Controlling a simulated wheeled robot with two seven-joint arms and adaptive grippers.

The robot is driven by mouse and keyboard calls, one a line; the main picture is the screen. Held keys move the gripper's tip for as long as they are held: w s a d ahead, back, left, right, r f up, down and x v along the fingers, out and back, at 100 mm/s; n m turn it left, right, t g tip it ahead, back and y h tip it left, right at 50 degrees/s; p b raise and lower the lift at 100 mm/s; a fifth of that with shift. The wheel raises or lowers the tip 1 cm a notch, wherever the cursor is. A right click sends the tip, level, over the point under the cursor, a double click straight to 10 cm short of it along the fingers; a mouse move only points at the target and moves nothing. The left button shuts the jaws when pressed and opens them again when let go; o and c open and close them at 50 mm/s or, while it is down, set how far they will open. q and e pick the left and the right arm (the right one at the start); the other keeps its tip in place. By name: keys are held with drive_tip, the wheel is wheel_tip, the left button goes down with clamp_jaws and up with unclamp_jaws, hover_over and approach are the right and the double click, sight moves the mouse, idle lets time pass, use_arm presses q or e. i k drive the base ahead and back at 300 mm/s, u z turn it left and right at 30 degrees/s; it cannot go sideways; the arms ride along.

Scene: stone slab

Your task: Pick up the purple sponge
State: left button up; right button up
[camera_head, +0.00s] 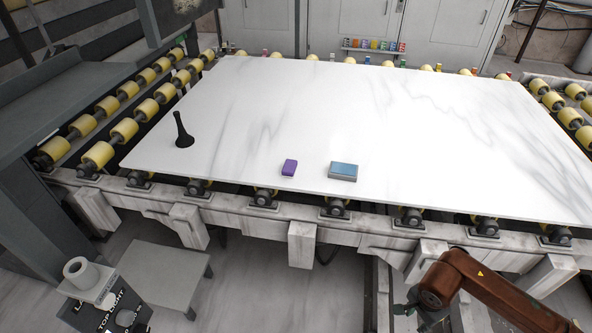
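The purple sponge (289,167) is a small block lying on the white marble slab (240,110), near its front edge. A blue-topped block with a grey body (343,171) lies a little to its right, apart from it. My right gripper (404,311) is at the bottom right, below and in front of the slab's front edge, well away from the sponge. It is small and partly hidden by my brown arm, so its opening is unclear. My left gripper is not in view.
The slab rests on a roller frame with yellow rollers (98,154). A grey stool (160,276) and a control box (95,290) stand at bottom left. The slab's middle is clear.

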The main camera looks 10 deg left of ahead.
sight(290, 169)
drive_tip(key=z, duration=0.05)
drive_tip(key=i, duration=1.45)
drive_tip(key=u, duration=1.15)
drive_tip(key=i, duration=0.6)
drive_tip(key=u, duration=0.6)
